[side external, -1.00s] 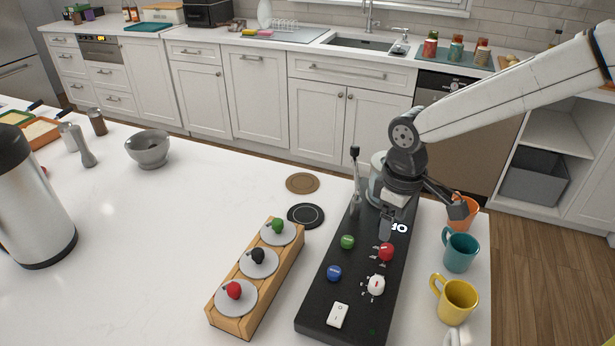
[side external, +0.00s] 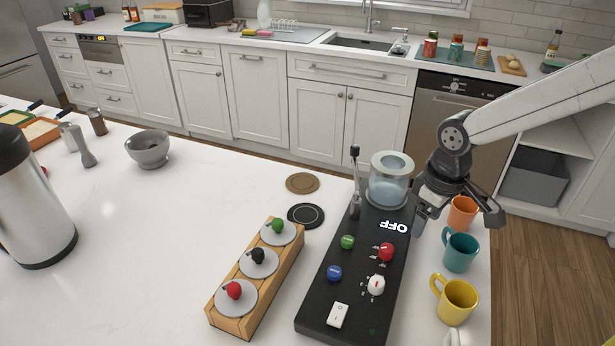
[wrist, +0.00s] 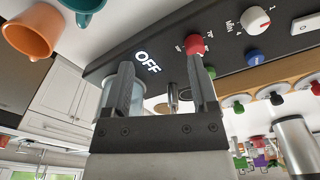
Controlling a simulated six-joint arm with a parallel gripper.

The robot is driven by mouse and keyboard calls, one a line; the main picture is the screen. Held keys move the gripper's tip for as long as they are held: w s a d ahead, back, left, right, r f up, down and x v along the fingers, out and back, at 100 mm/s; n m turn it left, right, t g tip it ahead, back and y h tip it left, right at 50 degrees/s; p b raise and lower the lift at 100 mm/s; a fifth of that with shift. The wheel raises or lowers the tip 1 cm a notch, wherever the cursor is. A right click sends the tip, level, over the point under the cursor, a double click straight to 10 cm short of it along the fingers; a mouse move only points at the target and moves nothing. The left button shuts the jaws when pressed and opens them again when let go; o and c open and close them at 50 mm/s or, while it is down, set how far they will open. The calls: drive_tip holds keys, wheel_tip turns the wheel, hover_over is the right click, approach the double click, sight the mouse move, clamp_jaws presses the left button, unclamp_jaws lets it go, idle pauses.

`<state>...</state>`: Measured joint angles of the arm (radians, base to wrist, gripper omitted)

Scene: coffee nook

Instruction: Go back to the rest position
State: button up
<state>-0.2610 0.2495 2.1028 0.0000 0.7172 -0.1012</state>
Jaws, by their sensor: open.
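My gripper (side external: 458,222) is open and empty. In the side view it hangs above the right edge of the black control panel (side external: 320,306), near the orange mug (side external: 463,212) and the teal mug (side external: 460,251). In the wrist view the two fingers (wrist: 162,88) stand apart with nothing held between them. The panel's display (side external: 394,227) reads OFF. The panel also bears a red knob (side external: 386,252), a white dial (side external: 376,285), a green button (side external: 347,242), a blue button (side external: 334,273) and a white rocker switch (side external: 338,315).
A glass container (side external: 390,185) stands at the panel's far end beside an upright lever (side external: 355,180). A yellow mug (side external: 456,300) stands at the right. A wooden rack (side external: 292,262) with three coloured knobs lies left of the panel.

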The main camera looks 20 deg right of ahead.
drive_tip(key=s+d+f+m+t, duration=0.1)
drive_tip(key=s+d+f+m, duration=0.2)
drive_tip(key=s+d, duration=0.6)
drive_tip(key=shift+d+m+t, duration=0.4)
drive_tip(key=shift+d+m, duration=0.05)
drive_tip(key=shift+m, duration=0.15)
